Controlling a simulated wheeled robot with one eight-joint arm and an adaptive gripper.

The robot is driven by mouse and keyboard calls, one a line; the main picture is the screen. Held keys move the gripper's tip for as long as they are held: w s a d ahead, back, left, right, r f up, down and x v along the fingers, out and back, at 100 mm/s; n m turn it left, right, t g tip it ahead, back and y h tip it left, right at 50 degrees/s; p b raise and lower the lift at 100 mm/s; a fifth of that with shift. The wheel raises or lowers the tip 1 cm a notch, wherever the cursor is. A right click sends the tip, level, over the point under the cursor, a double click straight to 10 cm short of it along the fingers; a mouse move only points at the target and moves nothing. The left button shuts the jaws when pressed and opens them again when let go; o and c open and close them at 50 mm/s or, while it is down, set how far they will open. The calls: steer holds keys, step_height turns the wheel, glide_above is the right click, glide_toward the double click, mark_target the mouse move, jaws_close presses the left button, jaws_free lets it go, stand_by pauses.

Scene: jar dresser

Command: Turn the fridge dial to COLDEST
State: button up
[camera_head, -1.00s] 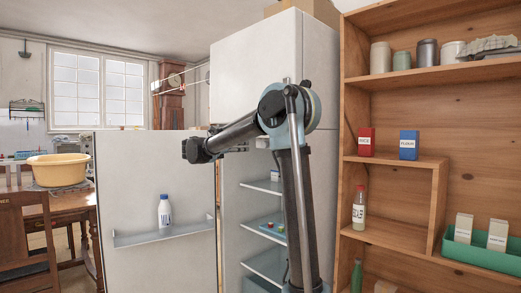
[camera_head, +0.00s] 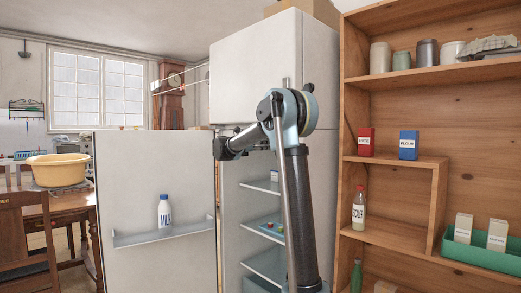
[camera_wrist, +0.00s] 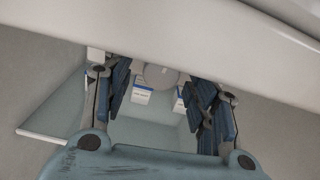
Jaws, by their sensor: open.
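My gripper (camera_wrist: 160,90) is open, with its two dark blue-padded fingers apart in the wrist view. A round grey disc, apparently the fridge dial (camera_wrist: 161,76), shows between and beyond the fingertips. I cannot tell whether the fingers touch it, and no dial marking is readable. White labels with blue edges (camera_wrist: 143,92) lie beyond the disc. In the head view the white fridge (camera_head: 256,75) stands with its lower door (camera_head: 155,185) swung open to the left. My wrist is at the opening's top; the fingers and dial are not clear there.
The opened door carries a shelf with a white bottle (camera_head: 164,211). Fridge shelves (camera_head: 262,187) lie below my wrist. A wooden shelf unit (camera_head: 475,120) stands close on the right. A table with a yellow basin (camera_head: 57,171) is at left.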

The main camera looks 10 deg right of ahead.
steer(key=c, duration=1.1)
steer(key=shift+o, duration=0.2)
steer(key=shift+m, duration=2.2)
steer(key=o, duration=1.1)
steer(key=shift+c, duration=0.2)
steer(key=v, duration=1.1)
steer(key=shift+s+a, duration=0.15)
steer(key=shift+a, duration=0.25)
